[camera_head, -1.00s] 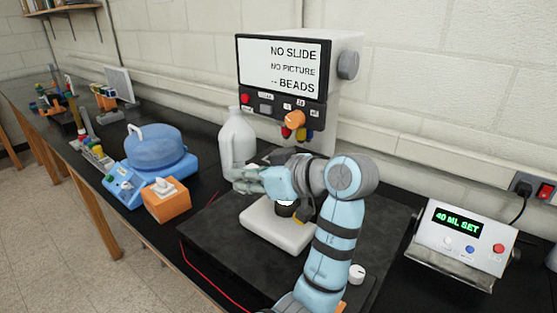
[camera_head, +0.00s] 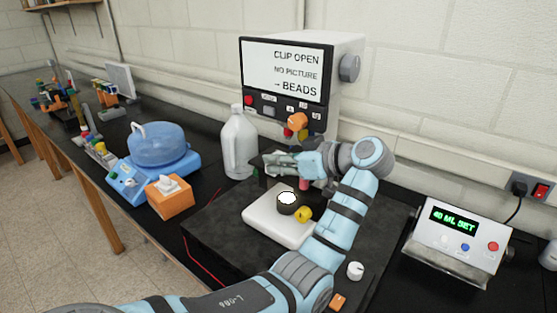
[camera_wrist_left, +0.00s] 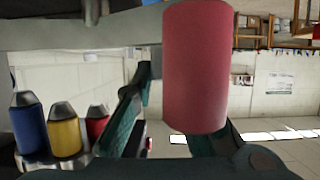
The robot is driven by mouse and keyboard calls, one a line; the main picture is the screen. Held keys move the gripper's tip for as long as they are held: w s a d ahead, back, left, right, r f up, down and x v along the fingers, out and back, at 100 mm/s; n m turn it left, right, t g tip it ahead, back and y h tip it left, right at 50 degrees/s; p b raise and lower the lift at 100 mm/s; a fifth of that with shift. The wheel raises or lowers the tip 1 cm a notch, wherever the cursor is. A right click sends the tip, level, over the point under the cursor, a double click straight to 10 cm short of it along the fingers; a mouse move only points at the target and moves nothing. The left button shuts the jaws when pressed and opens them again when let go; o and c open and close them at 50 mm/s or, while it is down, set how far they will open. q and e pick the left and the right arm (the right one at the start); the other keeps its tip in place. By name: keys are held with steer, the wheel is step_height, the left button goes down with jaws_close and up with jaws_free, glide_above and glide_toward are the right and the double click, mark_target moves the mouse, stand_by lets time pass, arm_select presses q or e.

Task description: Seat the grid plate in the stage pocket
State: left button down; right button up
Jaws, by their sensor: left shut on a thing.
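My left gripper (camera_head: 268,162) is level with the dark stage (camera_head: 262,179), under the microscope head. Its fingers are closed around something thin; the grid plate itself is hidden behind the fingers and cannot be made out. The screen (camera_head: 284,71) reads CLIP OPEN, NO PICTURE, BEADS. In the left wrist view, a red cylinder (camera_wrist_left: 197,65) fills the near middle and covers part of the fingers (camera_wrist_left: 165,125). The stage pocket and clip are not clearly visible. My right gripper is not in view.
Blue, yellow and red objectives (camera_wrist_left: 64,132) hang close beside the fingers. The white microscope base (camera_head: 262,224) carries a round lamp (camera_head: 287,198) and a yellow knob (camera_head: 303,214). A white jug (camera_head: 238,145) stands close left. A tissue box (camera_head: 167,200) sits further left.

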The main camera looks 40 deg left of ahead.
arm_select(q)
steer(key=c, duration=1.6)
jaws_free()
steer(key=shift+w+f, duration=0.1)
steer(key=shift+f, duration=0.05)
steer(key=b+v, duration=0.1)
steer(key=v, duration=1.1)
steer(key=shift+r+b, duration=0.2)
steer(key=shift+b, duration=0.15)
steer(key=shift+d, duration=0.1)
